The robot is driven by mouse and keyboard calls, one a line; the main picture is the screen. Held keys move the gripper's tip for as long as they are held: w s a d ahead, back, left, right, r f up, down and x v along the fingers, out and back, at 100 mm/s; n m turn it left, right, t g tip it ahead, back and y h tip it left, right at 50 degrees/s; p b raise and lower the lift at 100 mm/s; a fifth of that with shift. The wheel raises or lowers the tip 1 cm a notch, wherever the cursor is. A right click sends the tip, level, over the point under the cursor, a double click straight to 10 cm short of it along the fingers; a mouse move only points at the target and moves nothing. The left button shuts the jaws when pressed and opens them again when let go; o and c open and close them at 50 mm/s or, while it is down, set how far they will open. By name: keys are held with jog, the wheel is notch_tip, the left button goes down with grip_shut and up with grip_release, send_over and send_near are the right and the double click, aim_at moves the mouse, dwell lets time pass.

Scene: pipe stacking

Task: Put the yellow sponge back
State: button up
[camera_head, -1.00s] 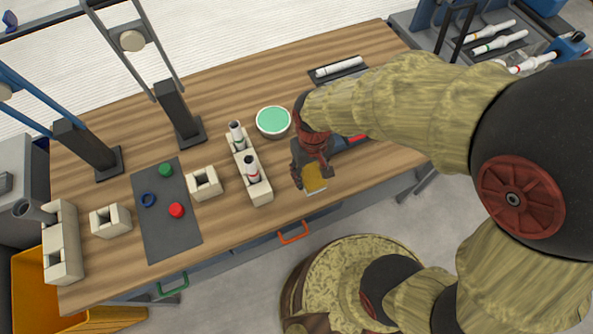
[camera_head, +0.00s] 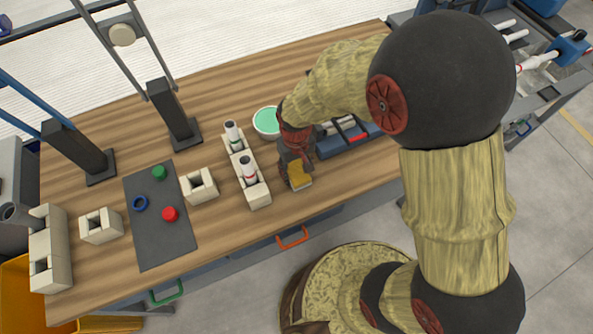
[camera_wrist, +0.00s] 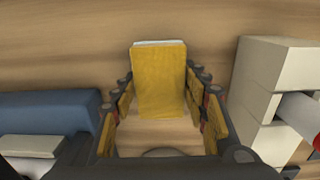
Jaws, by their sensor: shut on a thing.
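The yellow sponge (camera_head: 300,176), with a pale edge, is held at the end of my gripper (camera_head: 296,168), just right of the beige pipe holder on the wooden table. In the wrist view the sponge (camera_wrist: 158,80) stands out between the fingertips of my gripper (camera_wrist: 160,95), its pale edge facing away. The fingers are shut on it. I cannot tell whether the sponge touches the tabletop.
The beige holder (camera_head: 257,194) with two white pipes is close on the left. A green-topped round container (camera_head: 267,121) stands behind. A blue tray (camera_head: 350,142) lies to the right.

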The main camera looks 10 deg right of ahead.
jog(key=shift+f, duration=0.1)
jog(key=o, duration=1)
notch_tip(320, 180, up, 13)
jog(key=p, duration=0.4)
notch_tip(320, 180, up, 12)
jog(key=f+m+t, duration=0.1)
jog(key=t, duration=0.2)
send_over(296, 170)
jog(key=s+d, duration=0.3)
jog(key=d, duration=0.3)
jog(key=s+d+r+t, duration=0.1)
jog(key=s+d+r, duration=0.1)
jog(key=s+r, duration=0.1)
jog(key=s+d+r+m+t, duration=0.1)
jog(key=s+d+r, duration=0.1)
jog(key=s+r, duration=0.1)
jog(key=s+d+r+m, duration=0.1)
jog(key=s+d+r, duration=0.1)
jog(key=s+r, duration=0.1)
jog(key=shift+s+d+r+t, duration=0.1)
jog(key=shift+s+r+t, duration=0.15)
jog(key=shift+t, duration=0.15)
